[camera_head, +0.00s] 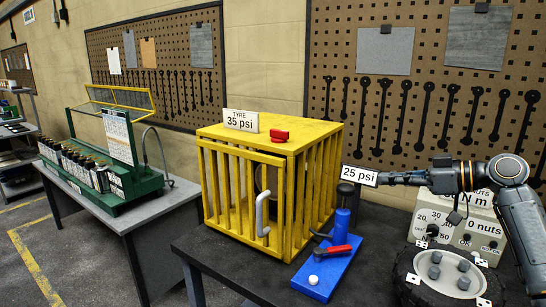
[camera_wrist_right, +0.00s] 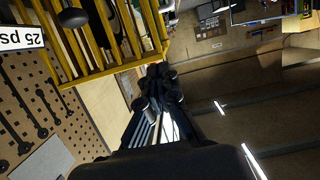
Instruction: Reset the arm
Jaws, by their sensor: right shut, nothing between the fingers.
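My right arm (camera_head: 510,190) comes in from the right and reaches left over the dark bench. My right gripper (camera_head: 385,178) is at its end, close to the white "25 psi" sign (camera_head: 360,176) and to the right of the yellow cage (camera_head: 300,205). In the right wrist view the gripper (camera_wrist_right: 158,75) is shut and empty, apart from the cage bars (camera_wrist_right: 100,40). The sign (camera_wrist_right: 22,37) shows upside down at the left there. My left gripper is not in view.
A wheel (camera_head: 440,275) with nuts lies at the front right, by a beige torque box (camera_head: 430,215). A red part (camera_head: 279,135) sits on the cage. A green rack (camera_head: 105,185) stands left.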

